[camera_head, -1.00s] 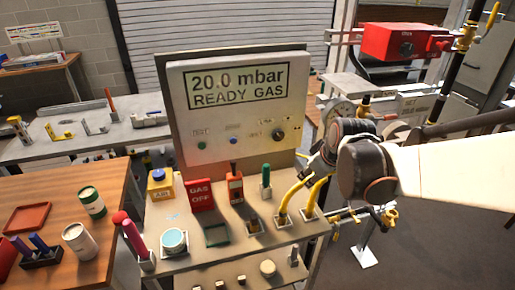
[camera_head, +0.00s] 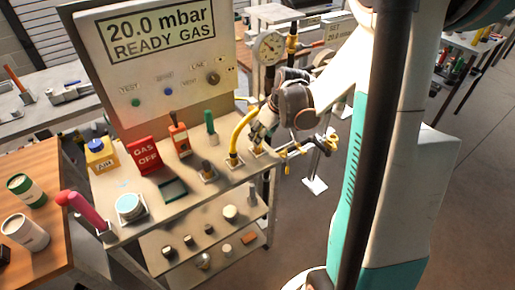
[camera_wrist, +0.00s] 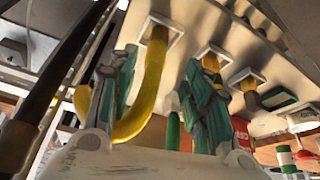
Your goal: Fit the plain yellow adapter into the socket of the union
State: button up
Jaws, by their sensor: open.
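In the head view my gripper (camera_head: 262,135) points down at the right end of the bench top, beside a bent yellow hose (camera_head: 238,134) standing in a square holder. In the wrist view my gripper (camera_wrist: 160,98) has its green-and-grey fingers spread. A bent yellow hose (camera_wrist: 152,85) shows between them in the picture; I cannot tell contact. A yellow fitting (camera_wrist: 211,61) in a square holder is partly hidden behind the right finger. A darker-topped fitting (camera_wrist: 249,84) stands in another holder. I cannot tell which piece is the plain adapter, or pick out the union for certain.
Brass-coloured pipework (camera_head: 308,150) runs right of the bench, below a round gauge (camera_head: 268,47). The bench top also bears a red GAS OFF sign (camera_head: 145,154), an orange device (camera_head: 179,138) and a green-handled tool (camera_head: 210,127). Small parts fill the lower shelf (camera_head: 214,245).

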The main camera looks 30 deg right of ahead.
jog(key=shift+d+b+x, duration=0.15)
jog(key=shift+b+x, duration=0.55)
jog(key=shift+x, duration=0.75)
jog(key=shift+d+b+x, duration=0.15)
jog(key=shift+b+x, duration=0.5)
jog(key=shift+x, duration=0.8)
jog(key=shift+w+r, duration=0.1)
grip_shut()
